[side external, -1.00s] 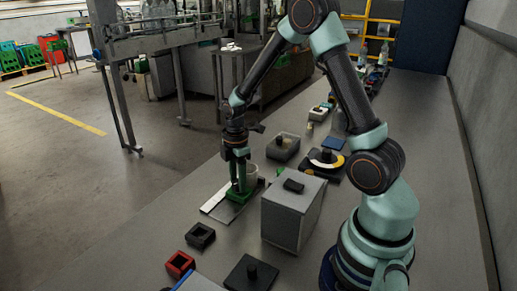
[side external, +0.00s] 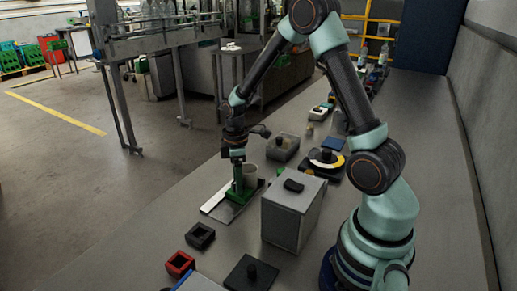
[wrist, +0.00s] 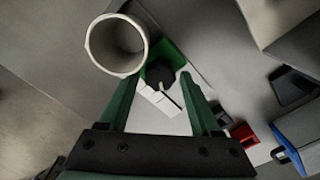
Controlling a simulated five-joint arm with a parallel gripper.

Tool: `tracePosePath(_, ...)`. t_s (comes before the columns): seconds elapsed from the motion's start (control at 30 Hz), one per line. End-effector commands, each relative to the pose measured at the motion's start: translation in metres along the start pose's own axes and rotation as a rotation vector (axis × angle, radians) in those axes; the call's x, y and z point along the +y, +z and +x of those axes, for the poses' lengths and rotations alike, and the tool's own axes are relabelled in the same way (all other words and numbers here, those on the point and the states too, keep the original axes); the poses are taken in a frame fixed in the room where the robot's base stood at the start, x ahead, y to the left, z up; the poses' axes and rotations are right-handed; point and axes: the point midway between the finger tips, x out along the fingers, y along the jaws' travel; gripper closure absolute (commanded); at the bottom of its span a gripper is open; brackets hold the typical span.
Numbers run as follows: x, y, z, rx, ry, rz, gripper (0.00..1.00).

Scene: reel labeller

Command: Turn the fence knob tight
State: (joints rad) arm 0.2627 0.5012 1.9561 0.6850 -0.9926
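The fence knob (wrist: 161,74) is a dark, faceted knob with a light pointer line, on the green fence (wrist: 178,58) in the wrist view. The fence also shows as a green block (side external: 238,198) on a pale plate in the side view. My gripper (wrist: 158,78) points down over it, its two green fingers apart, one on each side of the knob with gaps visible. In the side view my gripper (side external: 238,183) hides the knob. I cannot tell how far down the fingers reach beside it.
A white cup-like ring (wrist: 117,45) stands close by the left finger. A grey box (side external: 291,215) stands to the right of the fence in the side view. Red (side external: 180,264) and black (side external: 200,236) square holders lie nearer the camera. The bench left of the plate is clear.

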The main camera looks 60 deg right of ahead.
Motion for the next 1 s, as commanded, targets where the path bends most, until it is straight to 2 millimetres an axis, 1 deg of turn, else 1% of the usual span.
tracePosePath(0.33, 0.000, 0.000, 0.001, 0.000, 0.000, -0.006, 0.24)
tracePosePath(0.47, 0.000, 0.000, 0.001, 0.000, 0.000, -0.049, 0.24)
tracePosePath(0.57, 0.000, 0.000, 0.001, 0.000, 0.000, -0.123, 0.24)
tracePosePath(0.83, -0.001, 0.000, 0.001, 0.000, 0.000, -0.410, 0.24)
tracePosePath(0.87, 0.000, 0.000, -0.003, 0.001, 0.003, -0.429, 0.24)
tracePosePath(0.9, 0.001, -0.001, -0.013, 0.002, 0.006, -0.424, 0.24)
tracePosePath(1.0, 0.001, -0.001, -0.031, 0.003, 0.007, -0.421, 0.24)
